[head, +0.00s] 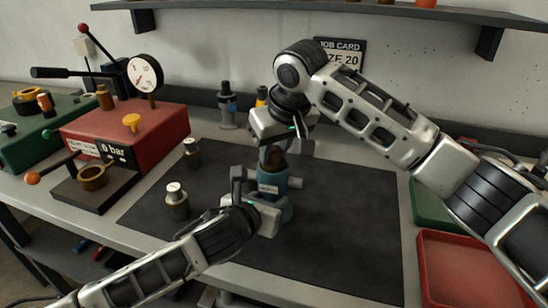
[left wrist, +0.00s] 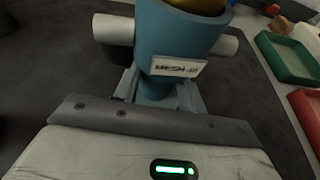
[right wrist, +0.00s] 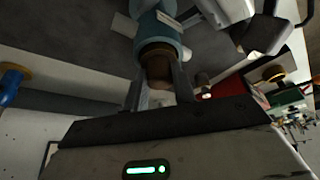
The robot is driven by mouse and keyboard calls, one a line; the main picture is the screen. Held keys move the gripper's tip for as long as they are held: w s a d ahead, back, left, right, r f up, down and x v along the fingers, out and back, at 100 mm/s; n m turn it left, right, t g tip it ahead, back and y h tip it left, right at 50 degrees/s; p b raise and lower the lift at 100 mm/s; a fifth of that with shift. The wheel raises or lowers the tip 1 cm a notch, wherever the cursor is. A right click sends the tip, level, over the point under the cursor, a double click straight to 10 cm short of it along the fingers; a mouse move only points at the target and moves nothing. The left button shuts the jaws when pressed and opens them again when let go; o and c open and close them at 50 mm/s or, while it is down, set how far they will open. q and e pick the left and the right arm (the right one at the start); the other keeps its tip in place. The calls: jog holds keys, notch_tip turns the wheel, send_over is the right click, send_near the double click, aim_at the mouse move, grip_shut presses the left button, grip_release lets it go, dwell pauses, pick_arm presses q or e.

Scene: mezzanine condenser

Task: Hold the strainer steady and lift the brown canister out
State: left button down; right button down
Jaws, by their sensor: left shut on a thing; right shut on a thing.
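The strainer (head: 268,187) is a blue upright body with grey side pipes and a white label, standing on the dark mat. In the left wrist view the strainer (left wrist: 180,35) rises between the fingers of my left gripper (left wrist: 158,92), which is shut on its lower body. The brown canister (head: 274,160) is at the strainer's top mouth; its lower part is hidden in or behind the rim. In the right wrist view my right gripper (right wrist: 158,90) is shut on the canister (right wrist: 156,62) from above. The canister looks in line with the strainer.
Two small dark jars with pale lids (head: 176,200) stand left on the mat (head: 335,240). A red gauge unit (head: 130,125) is at the left. A red tray (head: 465,270) and a green tray (head: 432,212) lie at the right. A shelf (head: 400,12) runs above.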

pick_arm(q)
jog(key=shift+f, duration=0.15)
pick_arm(e)
notch_tip(320, 180, up, 9)
jog(key=shift+r, duration=0.15)
pick_arm(q)
jog(key=c, duration=0.7)
grip_release()
jog(key=shift+c, duration=0.2)
jog(key=shift+s, duration=0.15)
